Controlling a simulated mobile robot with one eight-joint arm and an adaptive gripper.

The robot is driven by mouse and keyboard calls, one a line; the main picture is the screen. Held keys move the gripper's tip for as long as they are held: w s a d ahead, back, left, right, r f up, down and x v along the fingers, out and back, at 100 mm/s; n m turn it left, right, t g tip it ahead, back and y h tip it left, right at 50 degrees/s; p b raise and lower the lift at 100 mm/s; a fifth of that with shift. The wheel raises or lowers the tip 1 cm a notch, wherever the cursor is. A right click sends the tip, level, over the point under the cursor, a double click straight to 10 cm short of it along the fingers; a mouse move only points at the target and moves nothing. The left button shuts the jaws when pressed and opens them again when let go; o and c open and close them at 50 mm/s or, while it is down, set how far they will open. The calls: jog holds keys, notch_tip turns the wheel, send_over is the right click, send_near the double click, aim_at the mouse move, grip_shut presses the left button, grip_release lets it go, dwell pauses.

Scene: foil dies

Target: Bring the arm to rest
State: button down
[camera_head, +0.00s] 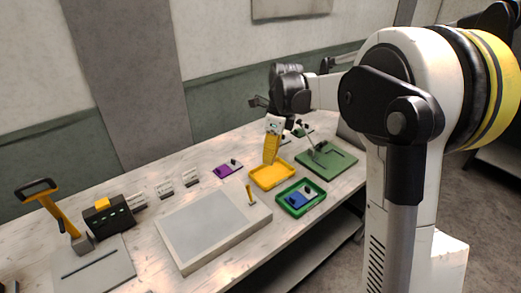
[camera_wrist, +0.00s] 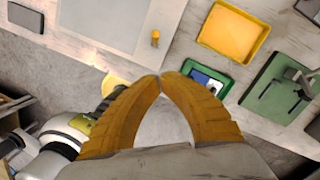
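My gripper (camera_wrist: 161,77) points down in the wrist view. Its two orange fingers meet at the tips, with nothing visible between them. In the head view my gripper (camera_head: 270,160) hangs over the yellow tray (camera_head: 284,182), whose back part it covers. The yellow tray looks empty in the wrist view (camera_wrist: 205,35). A green tray (camera_head: 280,202) in front of it holds a blue and white block (camera_head: 300,198). In the wrist view my right finger partly hides the green tray (camera_wrist: 228,86). A purple and white block (camera_head: 228,168) lies at the back.
A large grey plate (camera_head: 205,222) fills the table's middle, with a small yellow-handled tool (camera_head: 250,196) at its right edge. A green board with a clamp (camera_head: 330,162) lies at the right. A yellow-handled press (camera_head: 60,210) and a dark box (camera_head: 108,215) stand at the left.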

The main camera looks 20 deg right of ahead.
jog(key=s+a+f+n+t+h+b, duration=0.1)
jog(key=s+a+n+t+b, duration=0.2)
jog(key=s+n, duration=0.9)
jog(key=s+a+f+n+t+b, duration=0.2)
jog(key=s+a+n+t+b, duration=0.1)
jog(key=s+n, duration=0.9)
jog(key=shift+a+f+n+t+h+b, duration=0.2)
jog(key=shift+a+n+t+h+b, duration=0.15)
jog(key=shift+n, duration=0.35)
jog(key=shift+d, duration=0.1)
